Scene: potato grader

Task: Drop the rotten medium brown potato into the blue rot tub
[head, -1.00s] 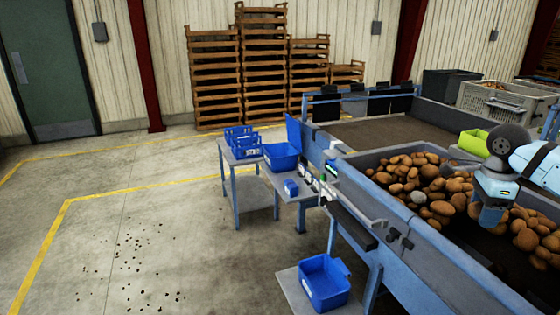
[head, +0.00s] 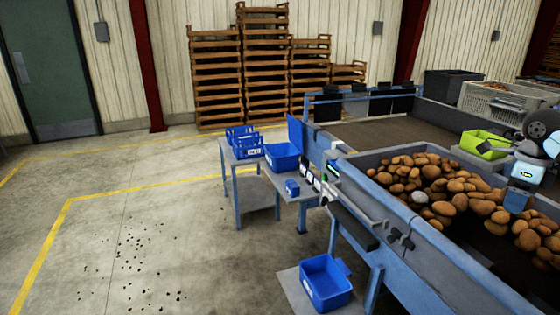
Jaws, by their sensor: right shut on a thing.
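My right gripper (head: 515,205) comes in from the right edge, low over the potato bed. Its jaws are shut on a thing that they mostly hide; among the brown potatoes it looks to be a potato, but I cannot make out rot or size. Many loose brown potatoes (head: 407,172) lie in the grader's bed, with one pale grey lump (head: 419,196) among them. A blue tub (head: 325,283) with a white label stands on a low shelf in front of the grader. Another blue tub (head: 281,156) stands on a side table. I cannot tell which is the rot tub. My left gripper does not show.
Blue crates (head: 240,143) and a small blue box (head: 291,187) stand on the side tables. A lime green bin (head: 484,144) sits on the grader's far edge. The grader's raised metal rim (head: 425,232) separates the bed from the low tub. The floor at left is open.

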